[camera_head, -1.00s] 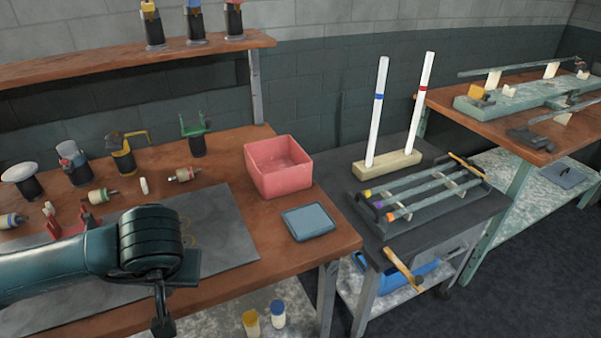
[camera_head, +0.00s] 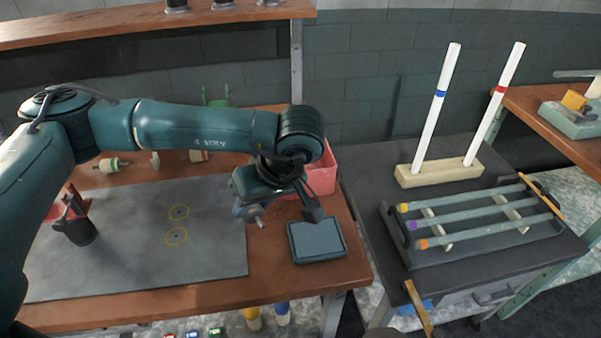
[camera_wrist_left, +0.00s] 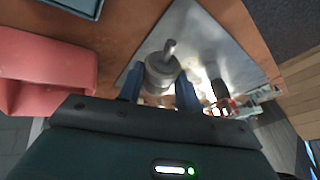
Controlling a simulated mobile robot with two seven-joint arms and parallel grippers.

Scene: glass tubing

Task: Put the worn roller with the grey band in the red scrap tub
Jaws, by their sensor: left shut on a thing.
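My left gripper (camera_wrist_left: 160,92) is shut on a roller (camera_wrist_left: 160,72) that looks grey, with a metal shaft end sticking out. In the head view the roller (camera_head: 250,213) hangs at the gripper, above the bench between the grey mat and the blue-grey tray; the fingers are partly hidden there. The red scrap tub (camera_head: 323,173) stands just behind and right of the gripper, largely covered by my left wrist. In the wrist view the tub (camera_wrist_left: 45,65) is at the left, apart from the roller. My right gripper is not in view.
A blue-grey tray (camera_head: 317,241) lies in front of the tub. The grey mat (camera_head: 215,250) is mostly bare. Other rollers (camera_head: 112,164) lie behind it, and a red stand (camera_head: 66,207) is at its left. A dark cart (camera_head: 480,265) with glass tubes stands at the right.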

